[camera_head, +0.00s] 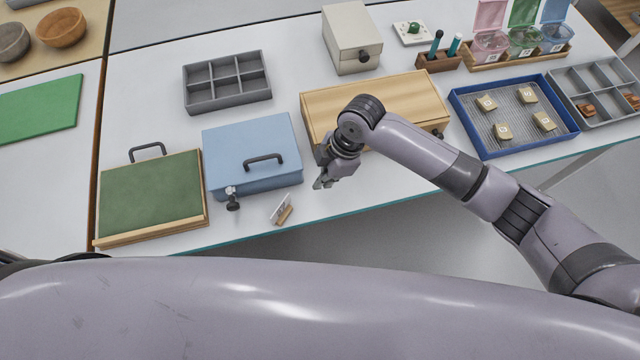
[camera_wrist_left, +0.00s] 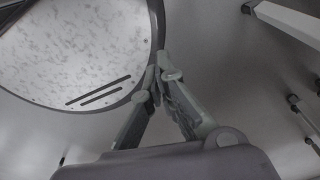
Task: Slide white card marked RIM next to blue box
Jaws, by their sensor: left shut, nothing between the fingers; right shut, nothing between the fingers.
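A small white card (camera_head: 280,206) in a wooden holder (camera_head: 285,216) stands near the table's front edge; its lettering is too small to read. The blue box (camera_head: 252,155), with a dark handle on its lid, is just behind and left of the card, with a small gap between them. My right gripper (camera_head: 322,183) is shut and empty, to the right of the card and clear of it. My left gripper (camera_wrist_left: 160,80) shows only in the left wrist view, shut and empty, away from the table.
A green-topped wooden case (camera_head: 150,196) is left of the blue box. A small dark stand with a pale knob (camera_head: 232,200) is at the box's front. A wooden box (camera_head: 330,105) and a grey divided tray (camera_head: 227,82) are behind. The front edge is close to the card.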

